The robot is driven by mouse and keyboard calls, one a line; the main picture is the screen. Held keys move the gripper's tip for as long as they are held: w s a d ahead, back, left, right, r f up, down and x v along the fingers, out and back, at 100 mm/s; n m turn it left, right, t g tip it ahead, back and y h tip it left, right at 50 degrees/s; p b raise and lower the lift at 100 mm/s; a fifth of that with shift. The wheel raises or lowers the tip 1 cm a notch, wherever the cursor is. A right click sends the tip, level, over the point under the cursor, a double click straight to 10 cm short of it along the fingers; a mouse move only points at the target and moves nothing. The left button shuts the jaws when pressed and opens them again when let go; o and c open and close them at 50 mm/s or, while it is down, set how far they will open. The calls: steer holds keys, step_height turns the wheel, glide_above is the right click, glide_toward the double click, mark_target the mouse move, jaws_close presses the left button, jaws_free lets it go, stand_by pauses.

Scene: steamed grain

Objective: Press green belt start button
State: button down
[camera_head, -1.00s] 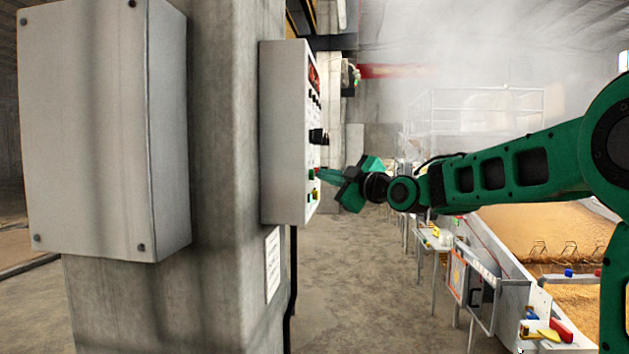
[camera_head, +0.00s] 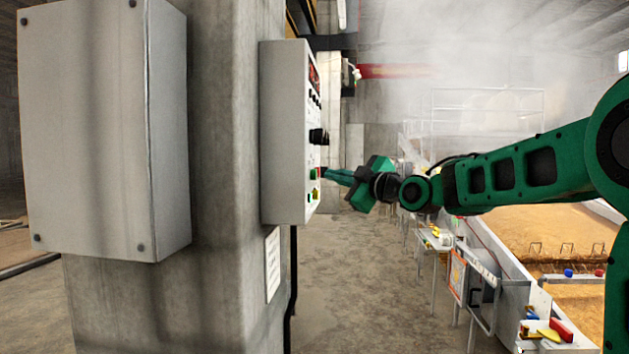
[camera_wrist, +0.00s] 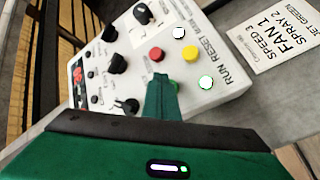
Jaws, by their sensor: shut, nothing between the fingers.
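A pale grey control panel (camera_head: 284,130) is fixed to the side of a concrete pillar, seen nearly edge-on in the head view. A small green button (camera_head: 313,174) sits low on its face. In the wrist view the panel shows a red button (camera_wrist: 155,53), a yellow button (camera_wrist: 190,53) and a round white light with a green rim (camera_wrist: 206,83), near the printed words RUN and RESET. My gripper (camera_head: 327,172) is shut and empty, its tips at the panel face beside the green button. In the wrist view the fingers (camera_wrist: 160,80) cover the panel below the red button. Contact cannot be told.
A blank grey box (camera_head: 95,130) is on the pillar's near face. A printed notice (camera_wrist: 270,35) is beside the panel. A grain bed (camera_head: 540,238) and small tables lie to the right. The floor (camera_head: 350,300) between is clear.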

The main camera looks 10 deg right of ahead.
steer(key=d, duration=0.2)
steer(key=s+d, duration=0.1)
steer(key=d, duration=0.1)
steer(key=shift+s+d, duration=0.2)
steer(key=shift+d, duration=0.05)
stand_by(0.5)
steer(key=s+d+f+m+g+h, duration=0.4)
steer(key=s+d+f+m, duration=0.15)
steer(key=s+f, duration=0.5)
steer(key=s+d+f+m+g+h, duration=0.4)
steer(key=s+d+f, duration=0.3)
steer(key=f, duration=0.6)
steer(key=s+d+f+m+g, duration=0.1)
steer(key=s+f+m+g, duration=0.2)
steer(key=s, duration=0.7)
steer(key=s+d+f+m+g, duration=0.1)
steer(key=s+f+m+g, duration=0.2)
steer(key=s, duration=0.7)
steer(key=s+d+f+m+g, duration=0.1)
steer(key=s+f+m+g, duration=0.1)
steer(key=s+f+m, duration=0.4)
steer(key=s+f, duration=0.1)
steer(key=s, duration=0.3)
steer(key=shift+s+f+g, duration=0.25)
steer(key=shift+s+g, duration=0.05)
steer(key=shift+g, duration=0.1)
